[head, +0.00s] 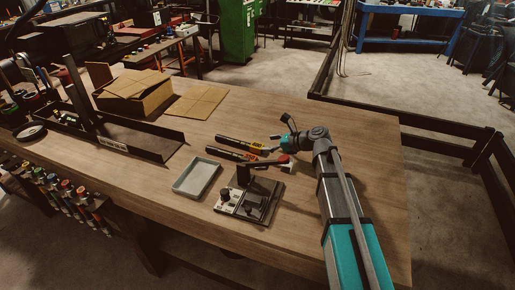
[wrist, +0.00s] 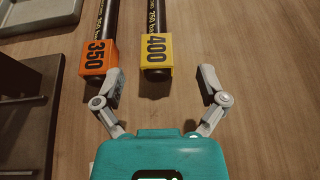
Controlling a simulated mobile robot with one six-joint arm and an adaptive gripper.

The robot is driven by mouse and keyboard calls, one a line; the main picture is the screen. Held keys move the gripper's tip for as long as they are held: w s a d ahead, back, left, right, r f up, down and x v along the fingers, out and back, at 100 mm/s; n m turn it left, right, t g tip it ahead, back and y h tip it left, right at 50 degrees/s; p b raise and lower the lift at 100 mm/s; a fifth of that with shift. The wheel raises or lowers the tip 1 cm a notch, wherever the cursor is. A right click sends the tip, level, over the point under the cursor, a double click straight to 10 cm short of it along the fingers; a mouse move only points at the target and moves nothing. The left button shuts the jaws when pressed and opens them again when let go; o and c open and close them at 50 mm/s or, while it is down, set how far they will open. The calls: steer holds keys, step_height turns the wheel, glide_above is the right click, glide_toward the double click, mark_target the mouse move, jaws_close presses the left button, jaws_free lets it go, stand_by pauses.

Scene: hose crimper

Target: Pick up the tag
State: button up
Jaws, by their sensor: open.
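Two tags show in the wrist view, each around the near end of a black hose. The yellow tag (wrist: 157,52) reads 400 and sits near the middle. The orange tag (wrist: 98,55) reads 350 and sits to its left. My gripper (wrist: 160,82) is open and empty. Its fingers are spread wide, with the yellow tag just beyond the gap between them; neither finger visibly touches it. The left fingertip is close to the orange tag. In the head view my gripper (head: 272,144) is low over the workbench at the right ends of the hoses (head: 232,141).
A crimper (head: 262,207) with a dark base stands on the workbench (head: 340,108) in front of the hoses. A grey tray (head: 197,177) lies to its left. Cardboard boxes (head: 140,98) and a long dark rack (head: 135,140) are farther left. The bench's right end is mostly clear.

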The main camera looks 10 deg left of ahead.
mark_target(257, 145)
steer(key=shift+s+b+x, duration=0.2)
steer(key=shift+b+x, duration=0.9)
steer(key=shift+x, duration=1.5)
steer(key=shift+f, duration=0.1)
steer(key=shift+c, duration=0.2)
steer(key=c, duration=0.8)
